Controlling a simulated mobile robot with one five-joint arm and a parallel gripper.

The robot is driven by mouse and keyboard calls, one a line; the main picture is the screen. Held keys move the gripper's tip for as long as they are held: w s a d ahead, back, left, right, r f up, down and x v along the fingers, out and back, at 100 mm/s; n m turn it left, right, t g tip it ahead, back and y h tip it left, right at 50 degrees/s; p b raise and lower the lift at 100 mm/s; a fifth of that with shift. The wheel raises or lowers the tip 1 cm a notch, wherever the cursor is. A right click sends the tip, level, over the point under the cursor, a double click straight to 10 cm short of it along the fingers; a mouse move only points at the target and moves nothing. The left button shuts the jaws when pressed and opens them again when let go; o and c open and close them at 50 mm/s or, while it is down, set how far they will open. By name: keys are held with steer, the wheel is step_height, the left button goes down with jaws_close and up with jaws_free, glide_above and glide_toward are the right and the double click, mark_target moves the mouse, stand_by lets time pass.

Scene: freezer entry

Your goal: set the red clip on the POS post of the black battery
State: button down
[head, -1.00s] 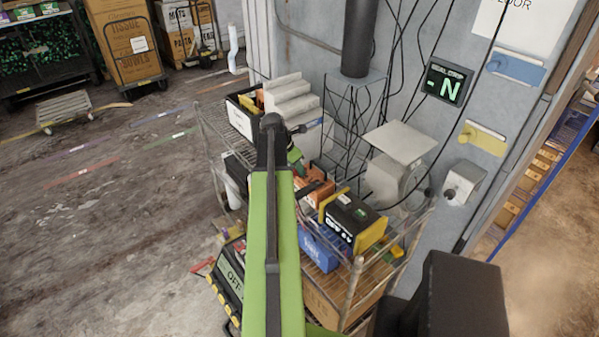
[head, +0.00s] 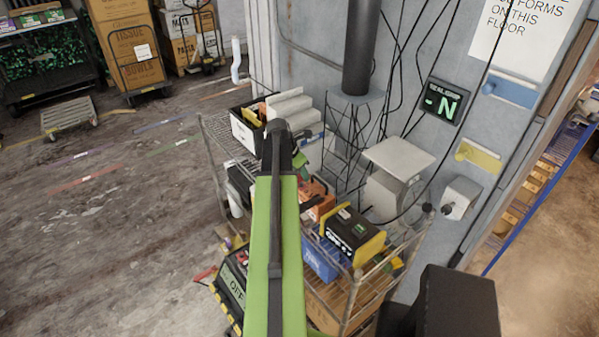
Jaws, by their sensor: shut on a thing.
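My green arm reaches forward over a wire cart, and my gripper (head: 303,158) is at its far end, mostly hidden behind the wrist. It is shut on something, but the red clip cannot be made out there. A black box with yellow ends (head: 350,232), which looks like the black battery, stands on the cart to the right of and nearer than my gripper. The gripper is apart from it in the picture. Its POS post is too small to tell. An orange-red object (head: 319,200) lies between the gripper and this box.
A blue box (head: 320,259) stands just left of the black box. A white bin (head: 246,128) and stepped white blocks (head: 290,108) are at the cart's back. A grey plate (head: 398,155), hanging cables and a wall display reading N (head: 443,101) are behind. Floor at left is mostly clear.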

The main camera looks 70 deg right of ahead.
steer(key=s+a+r+p, duration=0.2)
steer(key=s+r+p, duration=0.7)
steer(key=s+r, duration=0.1)
stand_by(0.8)
steer(key=shift+s, duration=0.15)
stand_by(0.3)
